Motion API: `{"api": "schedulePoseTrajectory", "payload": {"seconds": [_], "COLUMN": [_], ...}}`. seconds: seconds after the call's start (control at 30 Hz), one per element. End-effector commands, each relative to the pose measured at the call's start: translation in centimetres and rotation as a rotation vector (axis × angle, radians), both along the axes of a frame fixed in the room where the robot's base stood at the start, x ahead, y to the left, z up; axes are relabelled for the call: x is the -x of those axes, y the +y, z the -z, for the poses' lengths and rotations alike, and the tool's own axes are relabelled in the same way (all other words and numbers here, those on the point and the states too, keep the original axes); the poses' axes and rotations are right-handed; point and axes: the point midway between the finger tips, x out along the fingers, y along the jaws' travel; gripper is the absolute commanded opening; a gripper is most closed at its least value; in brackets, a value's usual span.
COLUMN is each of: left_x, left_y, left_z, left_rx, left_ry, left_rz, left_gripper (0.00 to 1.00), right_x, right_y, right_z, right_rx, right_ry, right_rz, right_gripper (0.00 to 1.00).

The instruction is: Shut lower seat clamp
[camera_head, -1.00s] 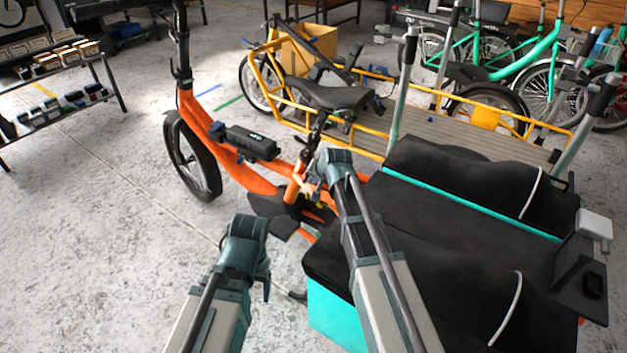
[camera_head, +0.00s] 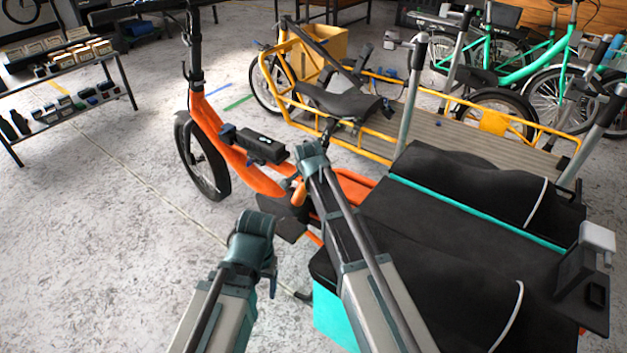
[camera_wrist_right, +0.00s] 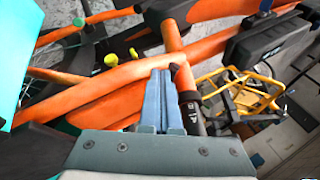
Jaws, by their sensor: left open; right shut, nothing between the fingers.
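The orange cargo bike (camera_head: 238,160) stands in the middle, with its black saddle (camera_head: 340,103) on a seat post partly hidden by my right arm. In the right wrist view, its orange seat tube (camera_wrist_right: 172,40) meets a dark collar (camera_wrist_right: 189,100) with a small black nub at the joint, apparently the clamp. My right gripper (camera_wrist_right: 162,78) is shut and empty, its fingertips close beside that joint; I cannot tell whether they touch. In the head view its fingers are mostly hidden. My left gripper (camera_head: 273,284) is open, low to the left of the bike, mostly hidden by its wrist.
The bike's black-covered cargo box (camera_head: 340,312) fills the lower right. A yellow cargo bike (camera_head: 372,152) stands behind, with green bikes (camera_head: 527,65) beyond. A shelf (camera_head: 68,92) stands at the far left. The floor on the left is clear.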

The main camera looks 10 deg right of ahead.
Motion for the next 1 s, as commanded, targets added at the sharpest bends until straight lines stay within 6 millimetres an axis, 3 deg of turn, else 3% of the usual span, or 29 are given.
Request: {"api": "schedulePoseTrajectory", "payload": {"seconds": [0.4,1.0], "left_x": [0.0,0.0], "left_y": [-0.1,-0.1], "left_z": [-2.4,-4.8], "left_rx": [0.004,0.004], "left_ry": [0.001,0.001], "left_rz": [-0.001,-0.001], "left_gripper": [0.73,0.73], "right_x": [-2.5,-6.4], "right_y": [2.2,3.1], "right_z": [-1.3,-2.3], "right_rx": [-0.093,-0.226], "right_ry": [0.092,0.222], "right_rz": [0.373,0.901], "right_gripper": [0.00,0.00]}}
